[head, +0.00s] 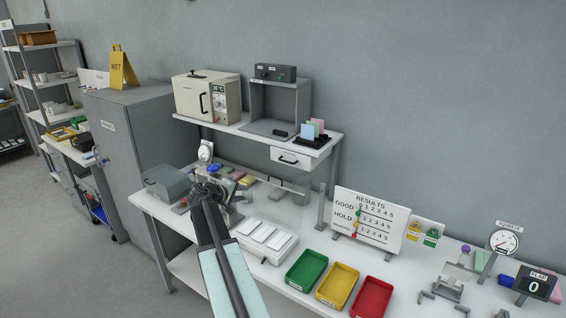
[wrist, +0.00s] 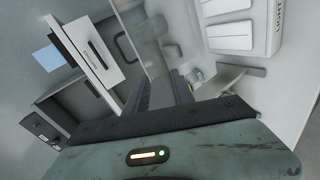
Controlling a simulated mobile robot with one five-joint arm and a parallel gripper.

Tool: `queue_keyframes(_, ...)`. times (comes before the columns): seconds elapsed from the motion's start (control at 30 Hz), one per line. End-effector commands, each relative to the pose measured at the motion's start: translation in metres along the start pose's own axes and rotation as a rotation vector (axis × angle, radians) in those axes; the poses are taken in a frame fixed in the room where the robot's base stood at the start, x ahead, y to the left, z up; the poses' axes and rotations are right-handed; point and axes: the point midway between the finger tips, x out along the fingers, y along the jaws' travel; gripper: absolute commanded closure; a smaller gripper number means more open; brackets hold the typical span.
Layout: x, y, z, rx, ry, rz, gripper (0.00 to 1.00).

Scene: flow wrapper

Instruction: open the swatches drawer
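The drawer (head: 290,157) has a white front with a dark bar handle and a small label. It hangs under the right end of the raised shelf and looks shut. In the wrist view the drawer front (wrist: 88,55) appears tilted at the upper left, its dark handle clear of my fingers; the label is too small to read surely. My gripper (head: 207,190) is over the bench, left of and below the drawer in the head view. In the wrist view my gripper (wrist: 160,88) has its two fingers apart with nothing held between them.
The raised shelf (head: 240,128) carries an oven (head: 207,95), a grey booth (head: 280,105) and colored cards (head: 315,128). On the bench are a white panel box (head: 265,240), green, yellow and red trays (head: 340,285), and a results board (head: 368,218). A grey box (head: 167,182) stands left.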

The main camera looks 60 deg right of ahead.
Motion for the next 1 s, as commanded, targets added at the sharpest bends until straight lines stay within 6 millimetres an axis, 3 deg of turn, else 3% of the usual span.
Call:
queue_keyframes(0.03, 0.034, 0.043, 0.007, -0.031, -0.014, 0.083, 0.7)
queue_keyframes(0.1, 0.064, 0.087, 0.019, -0.085, -0.025, 0.178, 0.7)
queue_keyframes(0.23, 0.091, 0.131, 0.034, -0.153, -0.038, 0.273, 0.7)
queue_keyframes(0.57, 0.106, 0.141, 0.037, -0.17, -0.04, 0.292, 0.7)
queue_keyframes(0.9, 0.162, 0.157, 0.037, -0.168, -0.04, 0.291, 0.7)
queue_keyframes(1.0, 0.169, 0.16, 0.038, -0.169, -0.039, 0.291, 0.7)
